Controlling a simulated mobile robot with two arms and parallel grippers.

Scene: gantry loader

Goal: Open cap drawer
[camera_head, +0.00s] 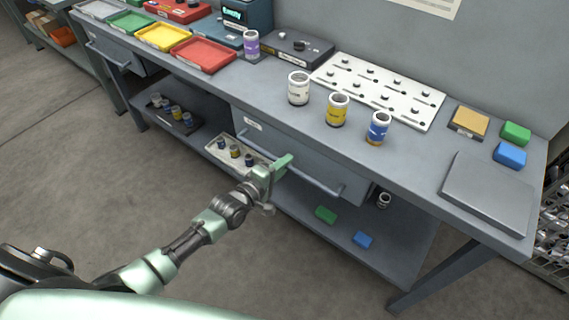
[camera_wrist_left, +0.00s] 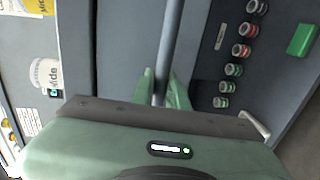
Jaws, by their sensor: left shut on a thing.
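The grey drawer front (camera_head: 300,152) sits under the bench top, with a small white label (camera_head: 253,125) at its left and a long horizontal bar handle (camera_head: 318,184). My left gripper (camera_head: 285,163) is at the middle of this handle. In the left wrist view, its two green fingers (camera_wrist_left: 163,88) are shut on the bar handle (camera_wrist_left: 172,40), one on each side. I cannot tell whether the drawer is pulled out at all; no inside of it shows. My right gripper is not in view.
White, yellow and blue cans (camera_head: 298,89) stand on the bench top near its front edge. A pale tray (camera_head: 212,148) with small cans lies on the lower shelf, left of my gripper. Green (camera_head: 326,214) and blue (camera_head: 362,240) blocks lie on that shelf. Floor in front is clear.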

